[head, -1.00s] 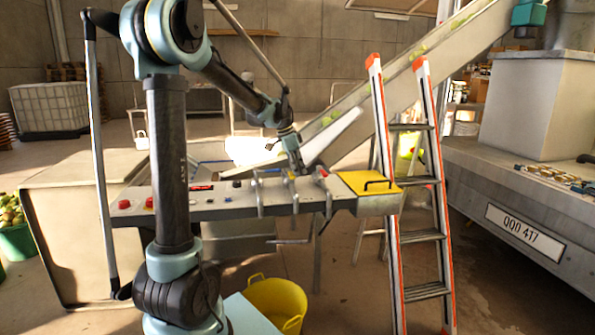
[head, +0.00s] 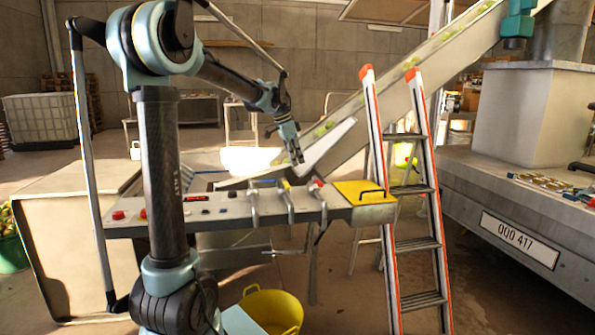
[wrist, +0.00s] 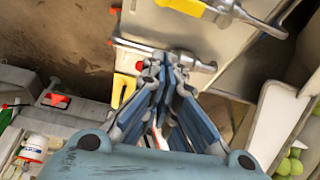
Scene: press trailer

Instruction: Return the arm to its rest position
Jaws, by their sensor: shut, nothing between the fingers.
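My gripper (head: 297,159) hangs from my raised, bent arm in the head view, fingers pointing down. It is above and behind the lever part of the grey control panel (head: 345,213), with a gap between. The fingers are shut and hold nothing. In the wrist view my gripper (wrist: 165,66) shows its closed fingertips in the middle. A lever with a yellow handle (wrist: 185,5) lies beyond them at the top of that view.
An orange-and-grey stepladder (head: 426,215) stands right of the panel. A sloping conveyor (head: 400,95) with green fruit runs behind the gripper. A yellow tub (head: 272,307) is on the floor below. A trailer with a number plate (head: 520,240) stands at right.

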